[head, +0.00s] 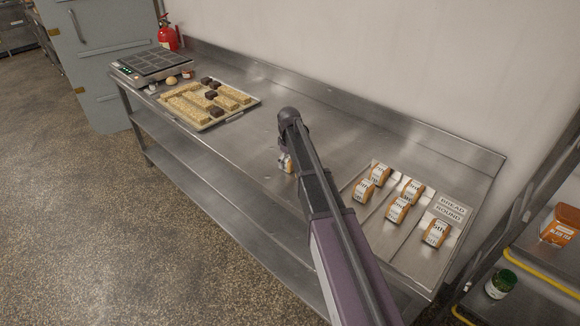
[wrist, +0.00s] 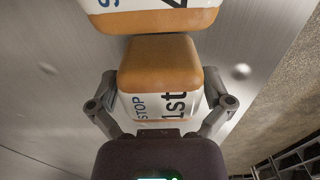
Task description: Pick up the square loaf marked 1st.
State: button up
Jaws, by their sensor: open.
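The square loaf marked 1st (wrist: 158,78) has an orange-brown crust and a white band reading STOP and 1st. In the wrist view it lies between the two fingers of my gripper (wrist: 160,90), which are spread open on either side of it. A second loaf (wrist: 150,18) with a similar band stands just beyond it, close against its far end; its marking is cut off. In the head view, part of a banded loaf (head: 287,164) shows beside my arm on the steel counter; I cannot tell which one. My arm hides the gripper there.
Several banded loaves, one of them here (head: 397,208), stand on the counter's right part by a BREAD ROUND sign (head: 451,208). A wall backs the steel counter (head: 245,140).

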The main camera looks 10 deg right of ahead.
jog(key=shift+f, duration=0.3)
jog(key=shift+c, duration=0.2)
jog(key=c, duration=0.9)
